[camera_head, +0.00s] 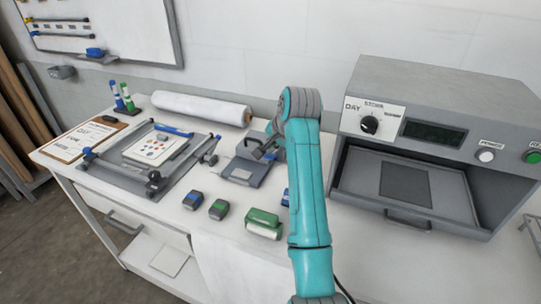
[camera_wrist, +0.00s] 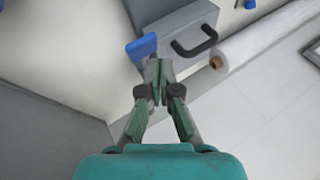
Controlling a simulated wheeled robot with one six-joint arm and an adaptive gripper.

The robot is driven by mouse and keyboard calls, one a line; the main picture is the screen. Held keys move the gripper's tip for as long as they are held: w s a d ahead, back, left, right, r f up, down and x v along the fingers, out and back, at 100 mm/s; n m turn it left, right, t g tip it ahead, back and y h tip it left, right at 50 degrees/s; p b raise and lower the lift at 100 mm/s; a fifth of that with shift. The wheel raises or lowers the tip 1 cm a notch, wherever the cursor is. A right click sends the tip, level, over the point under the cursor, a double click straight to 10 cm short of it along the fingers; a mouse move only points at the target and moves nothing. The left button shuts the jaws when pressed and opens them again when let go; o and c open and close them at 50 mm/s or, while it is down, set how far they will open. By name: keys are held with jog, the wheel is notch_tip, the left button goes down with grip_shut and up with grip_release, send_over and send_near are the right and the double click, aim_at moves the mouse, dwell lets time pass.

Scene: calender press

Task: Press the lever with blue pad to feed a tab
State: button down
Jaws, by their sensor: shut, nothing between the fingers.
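In the wrist view, a blue pad (camera_wrist: 141,47) sits at the left side of a grey box-shaped device (camera_wrist: 178,25) with a black handle (camera_wrist: 194,40). My gripper (camera_wrist: 159,66) is shut and empty. Its fingertips appear just below the pad and the device's edge; I cannot tell whether they touch. In the head view, a grey device (camera_head: 245,172) stands on the bench just left of my teal arm, which hides part of it.
A large grey machine (camera_head: 431,98) with an open bay stands right of my arm. Several small coloured blocks, including a green one (camera_head: 263,222), lie in front of the device. A white roll (camera_head: 201,108) lies behind. A frame with a patterned sheet (camera_head: 155,147) is at left.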

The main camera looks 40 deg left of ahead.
aim_at(271, 156)
jog(key=shift+s+f, duration=0.1)
jog(key=shift+f, duration=0.2)
jog(key=shift+s+d+f, duration=0.1)
jog(key=shift+s+f, duration=0.05)
jog(key=shift+f, duration=0.5)
jog(key=shift+s+f, duration=0.15)
jog(key=shift+f, duration=0.5)
dwell(2.1)
jog(key=shift+r, duration=0.2)
jog(key=shift+w+r, duration=0.25)
jog(key=shift+r, duration=0.55)
jog(key=shift+w+r, duration=0.2)
jog(key=shift+r, duration=0.55)
jog(key=shift+w+a+r, duration=0.1)
jog(key=shift+w+r, duration=0.1)
jog(key=shift+r, duration=0.6)
jog(key=shift+w+a+r, duration=0.1)
jog(key=shift+w+r, duration=0.1)
jog(key=shift+r, duration=0.6)
jog(key=shift+w+a+r, duration=0.1)
jog(key=shift+w+r, duration=0.1)
jog(key=shift+r, duration=0.6)
